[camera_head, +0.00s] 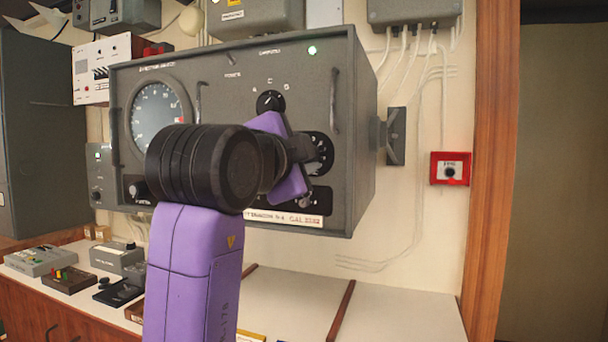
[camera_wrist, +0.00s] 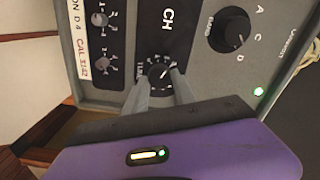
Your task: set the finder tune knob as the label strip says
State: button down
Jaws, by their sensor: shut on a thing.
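The finder is a grey box (camera_head: 233,90) with a round screen, on the wall side. My gripper (camera_head: 303,152) is at the round dial (camera_head: 322,150) on the right of its face. In the wrist view my gripper (camera_wrist: 161,84) has its two fingers on either side of a small dark knob (camera_wrist: 161,72), shut on it. Numbers ring the knob, but I cannot read its setting. The white label strip (camera_head: 285,217) is on the lower front edge. In the wrist view the strip (camera_wrist: 84,45) shows partly, reading about "ON D 4" and "CAL 3142".
A lettered selector knob (camera_head: 270,101) sits above the dial; it also shows in the wrist view (camera_wrist: 229,30). Small toggles (camera_wrist: 101,42) are beside the strip. A handle (camera_head: 334,100) stands out from the face. A green lamp (camera_head: 312,50) is lit. A red call box (camera_head: 450,169) is right.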

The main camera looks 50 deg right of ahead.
jog(key=shift+f+m+b, duration=0.15)
jog(key=shift+m+b, duration=1.3)
jog(key=shift+m, duration=1.05)
jog(key=shift+f+m+b, duration=0.1)
jog(key=shift+m+b, duration=1.3)
jog(key=shift+m, duration=1.1)
jog(key=c, duration=1.1)
grip_release()
jog(key=shift+o, duration=0.2)
jog(key=shift+r, duration=0.1)
